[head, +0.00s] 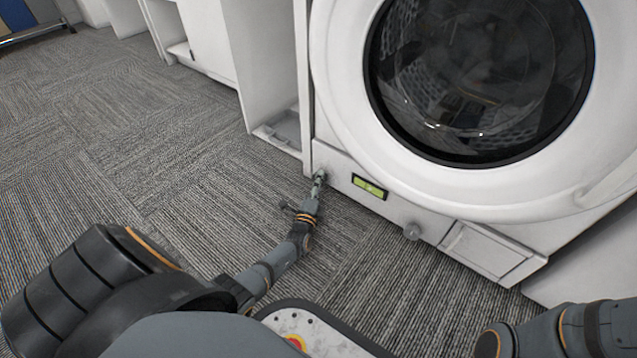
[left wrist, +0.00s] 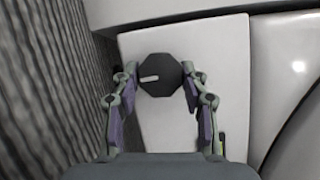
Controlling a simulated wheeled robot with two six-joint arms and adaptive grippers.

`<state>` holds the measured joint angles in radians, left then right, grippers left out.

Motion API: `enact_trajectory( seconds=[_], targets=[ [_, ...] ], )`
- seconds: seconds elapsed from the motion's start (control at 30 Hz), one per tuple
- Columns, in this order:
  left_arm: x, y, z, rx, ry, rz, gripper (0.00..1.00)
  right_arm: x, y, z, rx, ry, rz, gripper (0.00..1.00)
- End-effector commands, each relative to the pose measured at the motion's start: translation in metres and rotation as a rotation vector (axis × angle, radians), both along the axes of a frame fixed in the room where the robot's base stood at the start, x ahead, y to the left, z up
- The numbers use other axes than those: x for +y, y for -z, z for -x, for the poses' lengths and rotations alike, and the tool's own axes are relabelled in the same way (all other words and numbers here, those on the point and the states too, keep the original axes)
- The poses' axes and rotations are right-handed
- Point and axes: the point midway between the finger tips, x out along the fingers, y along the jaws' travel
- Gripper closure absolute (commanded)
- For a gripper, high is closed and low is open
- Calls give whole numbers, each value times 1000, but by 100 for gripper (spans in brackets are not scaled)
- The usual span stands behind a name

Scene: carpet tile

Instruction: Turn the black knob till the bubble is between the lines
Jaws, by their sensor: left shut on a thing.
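The black knob (left wrist: 161,75) is on the white lower front panel in the left wrist view. It looks eight-sided and has a white pointer mark towards its left side. My left gripper (left wrist: 160,82) is shut on the knob, with a finger on each side; in the head view the gripper (head: 319,178) hides the knob at the washer's lower left. The bubble level (head: 369,187) is a yellow-green vial in a black frame on the same panel. The bubble and lines are too small to tell. My right gripper is not in view; only part of that arm shows.
The white washing machine (head: 335,80) with its round dark door stands ahead. Carpet (head: 130,150) at the left is clear.

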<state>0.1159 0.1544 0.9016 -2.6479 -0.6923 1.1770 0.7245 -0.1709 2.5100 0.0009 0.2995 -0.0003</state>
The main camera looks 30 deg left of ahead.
Motion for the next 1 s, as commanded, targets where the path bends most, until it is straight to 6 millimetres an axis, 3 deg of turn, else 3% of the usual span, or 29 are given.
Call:
enact_trajectory(
  seconds=[0.17,0.2,0.33,0.73,0.87,1.0],
  targets=[
    [1,0,1,0,-1,0,87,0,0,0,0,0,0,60],
    [1,0,1,0,-1,0,50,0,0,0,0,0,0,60],
    [1,0,0,1,-1,0,33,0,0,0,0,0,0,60],
    [1,-6,0,0,-1,0,33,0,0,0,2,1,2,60],
    [0,-24,1,-3,0,0,33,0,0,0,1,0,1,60],
    [1,-54,0,-9,-1,-1,33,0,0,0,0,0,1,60]
  ],
)
